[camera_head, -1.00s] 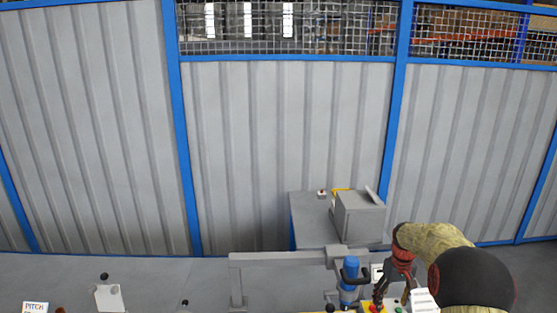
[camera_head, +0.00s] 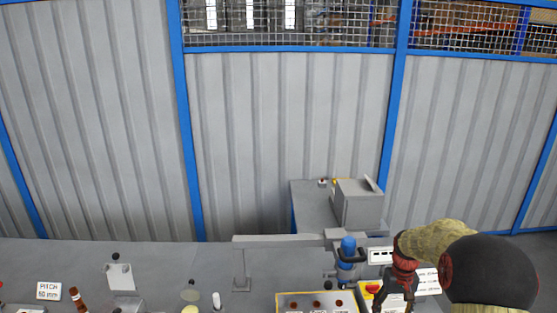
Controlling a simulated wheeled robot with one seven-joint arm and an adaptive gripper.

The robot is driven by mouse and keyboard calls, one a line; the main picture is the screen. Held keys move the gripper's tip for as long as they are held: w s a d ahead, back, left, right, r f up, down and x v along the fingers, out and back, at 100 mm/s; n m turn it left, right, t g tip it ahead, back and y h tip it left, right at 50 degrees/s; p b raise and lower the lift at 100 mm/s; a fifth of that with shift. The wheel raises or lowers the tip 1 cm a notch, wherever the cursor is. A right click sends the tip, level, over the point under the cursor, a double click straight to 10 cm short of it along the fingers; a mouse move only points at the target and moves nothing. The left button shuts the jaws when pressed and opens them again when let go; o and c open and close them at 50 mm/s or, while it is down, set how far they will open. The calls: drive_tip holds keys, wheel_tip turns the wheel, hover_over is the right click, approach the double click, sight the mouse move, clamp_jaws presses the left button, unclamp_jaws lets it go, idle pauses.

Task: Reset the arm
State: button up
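My arm reaches in at the lower right, with a tan sleeve and a large black rounded joint. My gripper (camera_head: 396,304), red and black, hangs down from its end in front of the bench's right part. Its fingers look spread apart, with nothing seen between them. The bottom edge of the picture cuts off the fingertips, so I cannot tell whether they touch anything.
A grey bench (camera_head: 215,270) runs along the bottom. On it are a blue-topped device (camera_head: 347,262), a yellow-edged panel (camera_head: 300,296), a white PITCH sign (camera_head: 49,291) and a small stand (camera_head: 119,272). A grey box (camera_head: 358,204) stands behind. Blue-framed fencing (camera_head: 290,140) closes the back.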

drive_tip(key=s+a+r+t, duration=0.2)
drive_tip(key=s+a+r, duration=0.3)
drive_tip(key=s+r, duration=0.3)
drive_tip(key=s+a+r+t, duration=0.2)
drive_tip(key=s+a+r, duration=0.4)
drive_tip(key=s, duration=0.6)
drive_tip(key=s+a+r+n+t, duration=0.1)
drive_tip(key=s+a+r+t, duration=0.1)
drive_tip(key=s+a+r, duration=0.3)
drive_tip(key=shift+s+a+r+t, duration=0.35)
drive_tip(key=shift+s+r, duration=2.05)
drive_tip(key=shift+s, duration=0.6)
